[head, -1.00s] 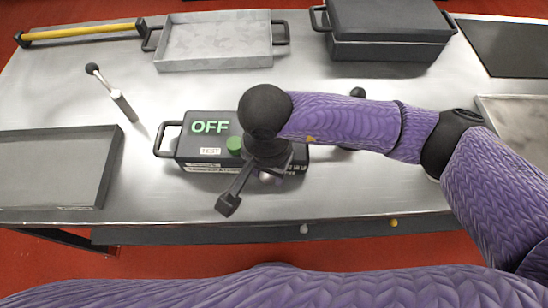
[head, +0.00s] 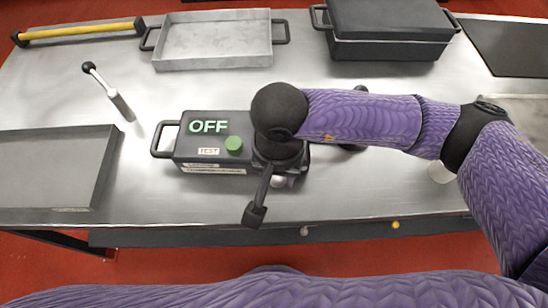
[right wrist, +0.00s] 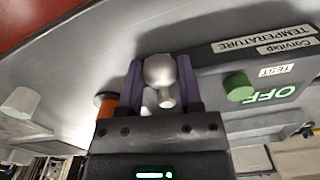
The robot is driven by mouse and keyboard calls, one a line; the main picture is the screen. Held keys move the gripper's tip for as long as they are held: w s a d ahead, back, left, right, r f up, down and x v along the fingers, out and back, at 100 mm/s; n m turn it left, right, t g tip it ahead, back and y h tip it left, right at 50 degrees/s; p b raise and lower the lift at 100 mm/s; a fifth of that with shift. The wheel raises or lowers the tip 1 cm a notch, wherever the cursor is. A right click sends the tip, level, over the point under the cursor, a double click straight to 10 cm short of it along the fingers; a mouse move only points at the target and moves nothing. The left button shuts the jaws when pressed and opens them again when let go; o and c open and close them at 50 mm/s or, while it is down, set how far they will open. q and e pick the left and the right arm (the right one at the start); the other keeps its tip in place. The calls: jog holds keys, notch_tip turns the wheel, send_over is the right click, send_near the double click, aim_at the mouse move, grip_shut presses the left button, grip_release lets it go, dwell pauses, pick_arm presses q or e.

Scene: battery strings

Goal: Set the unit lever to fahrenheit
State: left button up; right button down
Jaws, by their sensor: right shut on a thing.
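A dark control box (head: 190,150) stands on the metal table in the head view, with a lit OFF sign, a green button (head: 234,144) and a TEST label. The right wrist view shows the box (right wrist: 215,85) turned round, with a TEMPERATURE label. The unit lever's silver ball knob (right wrist: 160,72) sits between the purple fingers of my right gripper (right wrist: 160,80), which is shut on it. In the head view the knob (head: 280,182) shows partly below my dark wrist at the box's right end. Any celsius or fahrenheit marks are hidden. My left gripper is out of view.
A loose-looking lever with a black ball (head: 122,105) stands left of the box. A grey tray (head: 60,208) lies at left. A metal tray (head: 215,68) and a dark lidded case (head: 390,50) stand behind. An orange-and-black post (right wrist: 105,105) is close beside the fingers.

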jog(key=shift+s+d+f+n+b, duration=0.1)
jog(key=shift+d+n+b, duration=0.45)
jog(key=shift+n, duration=0.25)
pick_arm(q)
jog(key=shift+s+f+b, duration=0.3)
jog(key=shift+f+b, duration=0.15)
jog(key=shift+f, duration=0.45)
pick_arm(e)
jog(key=shift+d+n, duration=0.45)
jog(key=shift+n, duration=0.05)
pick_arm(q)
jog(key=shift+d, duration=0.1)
pick_arm(e)
jog(key=shift+f, duration=0.1)
jog(key=shift+n+b, duration=0.3)
jog(key=shift+b, duration=0.1)
jog(key=shift+d+n+b, duration=0.35)
jog(key=shift+n, duration=0.15)
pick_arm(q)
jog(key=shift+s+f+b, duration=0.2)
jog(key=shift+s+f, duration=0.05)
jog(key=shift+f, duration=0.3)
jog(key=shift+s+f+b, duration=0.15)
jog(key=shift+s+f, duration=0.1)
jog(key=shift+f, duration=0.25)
pick_arm(e)
jog(key=shift+d+n, duration=0.4)
jog(key=shift+d, duration=0.05)
